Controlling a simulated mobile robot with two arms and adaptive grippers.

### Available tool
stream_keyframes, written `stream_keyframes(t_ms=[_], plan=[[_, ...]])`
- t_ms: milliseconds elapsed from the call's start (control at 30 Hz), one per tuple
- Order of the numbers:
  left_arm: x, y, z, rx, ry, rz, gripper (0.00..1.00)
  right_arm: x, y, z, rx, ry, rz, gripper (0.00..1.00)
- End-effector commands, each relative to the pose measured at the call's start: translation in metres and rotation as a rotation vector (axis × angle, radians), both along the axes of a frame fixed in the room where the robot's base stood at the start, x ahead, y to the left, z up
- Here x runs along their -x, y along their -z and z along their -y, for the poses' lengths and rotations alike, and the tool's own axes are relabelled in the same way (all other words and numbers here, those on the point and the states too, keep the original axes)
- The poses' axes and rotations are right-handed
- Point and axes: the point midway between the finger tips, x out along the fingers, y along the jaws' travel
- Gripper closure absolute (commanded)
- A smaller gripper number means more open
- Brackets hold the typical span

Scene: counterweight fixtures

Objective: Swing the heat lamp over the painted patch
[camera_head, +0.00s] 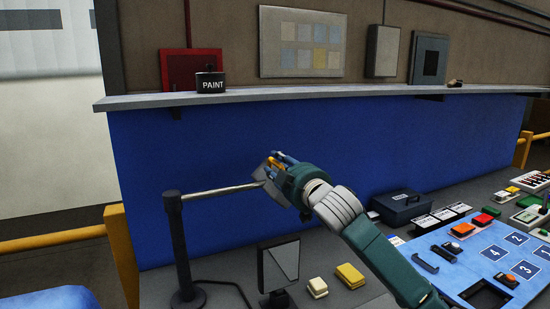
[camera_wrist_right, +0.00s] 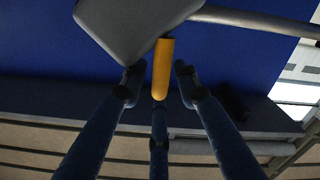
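The heat lamp has a black post (camera_head: 180,250) at the left and a level metal rod (camera_head: 222,190) running right to a grey lamp head (camera_head: 263,172). In the right wrist view the lamp head (camera_wrist_right: 135,22) is close, with a yellow handle (camera_wrist_right: 162,70) sticking out of it. My right gripper (camera_head: 282,164) is at the lamp head; its fingers stand apart around the handle, with gaps visible on both sides. A black-framed panel (camera_head: 279,265) with a pale area stands below; I cannot tell if this is the painted patch. My left gripper is out of view.
A blue wall (camera_head: 200,130) rises behind, topped by a ledge with a black paint pot (camera_head: 211,82). Yellow and cream blocks (camera_head: 350,275) lie on the table. A dark box (camera_head: 402,205) and a blue numbered board (camera_head: 470,262) are at the right.

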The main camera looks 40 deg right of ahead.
Motion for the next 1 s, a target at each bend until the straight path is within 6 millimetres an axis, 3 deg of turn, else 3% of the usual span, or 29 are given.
stream_keyframes(t_ms=[200, 467, 500, 667, 1000], plan=[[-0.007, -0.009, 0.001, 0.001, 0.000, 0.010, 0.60, -0.018, 0.000, 0.006, -0.001, 0.000, 0.000, 0.69], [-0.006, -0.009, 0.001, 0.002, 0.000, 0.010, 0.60, -0.019, 0.001, 0.006, 0.000, -0.001, 0.001, 0.69], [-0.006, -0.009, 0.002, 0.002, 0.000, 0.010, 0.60, -0.019, 0.001, 0.006, 0.000, -0.001, 0.001, 0.71], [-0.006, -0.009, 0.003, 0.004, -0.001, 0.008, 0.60, -0.019, 0.001, 0.006, 0.000, -0.001, -0.001, 1.00], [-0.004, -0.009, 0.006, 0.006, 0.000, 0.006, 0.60, -0.019, 0.000, 0.006, -0.001, 0.004, 0.001, 1.00]])
